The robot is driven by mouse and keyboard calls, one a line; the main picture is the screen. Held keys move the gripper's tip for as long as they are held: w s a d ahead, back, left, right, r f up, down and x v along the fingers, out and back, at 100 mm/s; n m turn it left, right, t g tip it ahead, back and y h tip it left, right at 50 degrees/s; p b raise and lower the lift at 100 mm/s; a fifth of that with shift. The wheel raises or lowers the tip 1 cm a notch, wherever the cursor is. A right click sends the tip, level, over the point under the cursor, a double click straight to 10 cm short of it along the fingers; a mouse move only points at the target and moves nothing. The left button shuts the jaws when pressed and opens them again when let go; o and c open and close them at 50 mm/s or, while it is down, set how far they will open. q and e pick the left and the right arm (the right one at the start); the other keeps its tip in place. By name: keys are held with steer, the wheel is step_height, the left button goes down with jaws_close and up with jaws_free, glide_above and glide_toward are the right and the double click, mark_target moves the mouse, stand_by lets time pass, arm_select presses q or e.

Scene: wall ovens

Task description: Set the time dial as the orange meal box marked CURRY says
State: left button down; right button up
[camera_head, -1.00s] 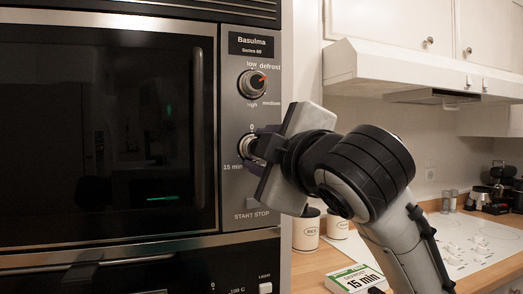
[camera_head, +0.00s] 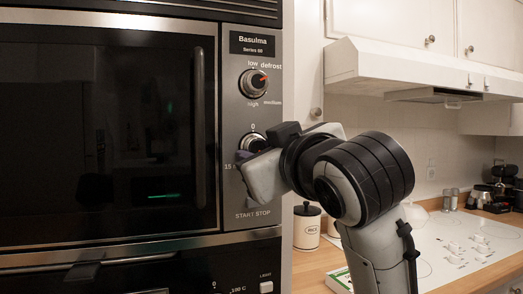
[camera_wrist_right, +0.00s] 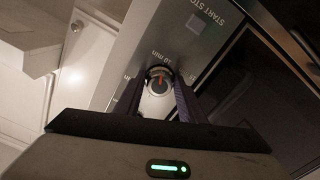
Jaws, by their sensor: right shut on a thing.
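The time dial (camera_head: 252,143) is a round silver knob on the oven's control panel, with "0" above it. My right gripper (camera_head: 246,157) is shut on the time dial, and its body covers much of the dial's lower right side in the head view. The right wrist view shows the dial (camera_wrist_right: 159,81) between the two dark fingers, its red pointer towards the "10 min" label. The orange CURRY box is not in view. My left gripper is not in view.
The upper dial (camera_head: 253,83) has its red pointer towards the right, between "defrost" and "medium". A START STOP label is below the time dial. A green and white box (camera_head: 337,281) on the counter is mostly behind my right arm. A white canister (camera_head: 307,229) stands nearby.

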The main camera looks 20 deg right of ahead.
steer(key=shift+f+m, duration=0.1)
steer(key=shift+m, duration=0.2)
steer(key=o, duration=1)
steer(key=shift+s, duration=0.1)
steer(key=s+p, duration=0.2)
steer(key=s, duration=0.8)
steer(key=shift+s+d, duration=0.1)
steer(key=shift+d, duration=0.05)
